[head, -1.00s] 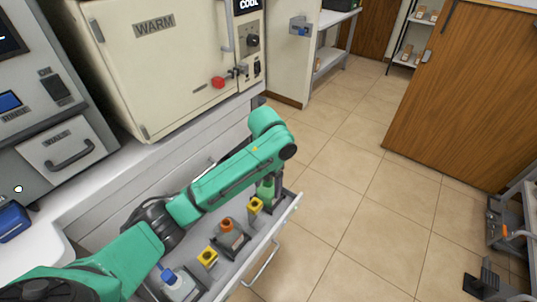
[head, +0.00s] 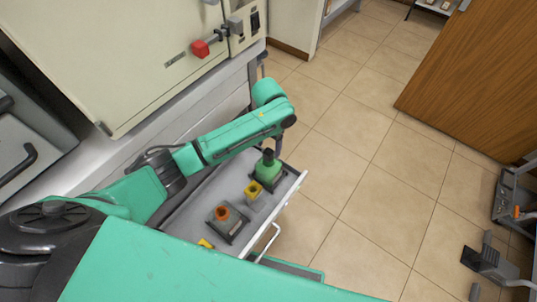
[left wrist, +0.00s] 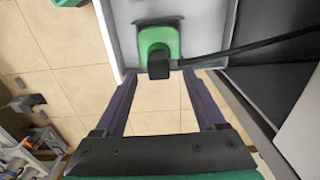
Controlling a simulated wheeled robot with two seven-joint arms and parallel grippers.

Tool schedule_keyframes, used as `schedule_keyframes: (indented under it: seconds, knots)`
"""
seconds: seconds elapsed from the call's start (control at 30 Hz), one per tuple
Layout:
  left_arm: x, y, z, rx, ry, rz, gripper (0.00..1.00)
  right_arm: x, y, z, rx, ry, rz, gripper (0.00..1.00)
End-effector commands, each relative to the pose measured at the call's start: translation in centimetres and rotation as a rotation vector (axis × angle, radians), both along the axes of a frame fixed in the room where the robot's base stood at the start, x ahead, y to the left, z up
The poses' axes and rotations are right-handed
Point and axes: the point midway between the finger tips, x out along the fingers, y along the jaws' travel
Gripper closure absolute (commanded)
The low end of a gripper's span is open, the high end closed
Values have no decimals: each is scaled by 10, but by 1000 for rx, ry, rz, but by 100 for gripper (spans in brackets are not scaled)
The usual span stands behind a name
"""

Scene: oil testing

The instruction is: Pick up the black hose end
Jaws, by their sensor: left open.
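The black hose end (left wrist: 158,68) sits at the top of a green container (left wrist: 160,40) in the left wrist view, with a thin black hose running off to the right. In the head view, the green container (head: 268,172) with its dark top stands at the far end of an open drawer. My left gripper (left wrist: 160,76) is open, its two fingers on either side of the hose end, with gaps visible on both sides. In the head view, my left gripper (head: 276,146) points down beside the container top, partly hidden by the wrist. My right gripper is out of view.
The grey drawer (head: 200,208) also holds a yellow-topped item (head: 253,190) and an orange-topped container (head: 223,213). A cream cabinet with a red knob (head: 200,48) stands behind.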

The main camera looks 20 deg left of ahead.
Motion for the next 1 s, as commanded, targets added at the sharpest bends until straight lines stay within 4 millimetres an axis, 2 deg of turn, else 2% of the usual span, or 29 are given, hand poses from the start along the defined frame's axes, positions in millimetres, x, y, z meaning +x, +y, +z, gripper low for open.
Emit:
schedule_keyframes:
  seconds: [0.1, 0.17, 0.4, 0.47, 0.6, 0.87, 1.0]
  knots:
    - [-4, 0, -26, 1, 4, 0, 28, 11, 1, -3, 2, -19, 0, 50]
    - [-4, 1, -35, 2, 2, 1, 28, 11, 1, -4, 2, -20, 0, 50]
    - [-3, 1, -39, 1, 1, -1, 28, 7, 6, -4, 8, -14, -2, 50]
    - [-4, 0, -39, 1, 1, -1, 47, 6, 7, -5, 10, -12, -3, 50]
    - [-3, 0, -39, 1, 1, 0, 100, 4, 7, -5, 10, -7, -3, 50]
    - [-3, 0, -38, 1, 1, 0, 100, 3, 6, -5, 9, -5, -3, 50]
    - [-3, 0, -30, 1, 1, 0, 100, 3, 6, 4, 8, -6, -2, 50]
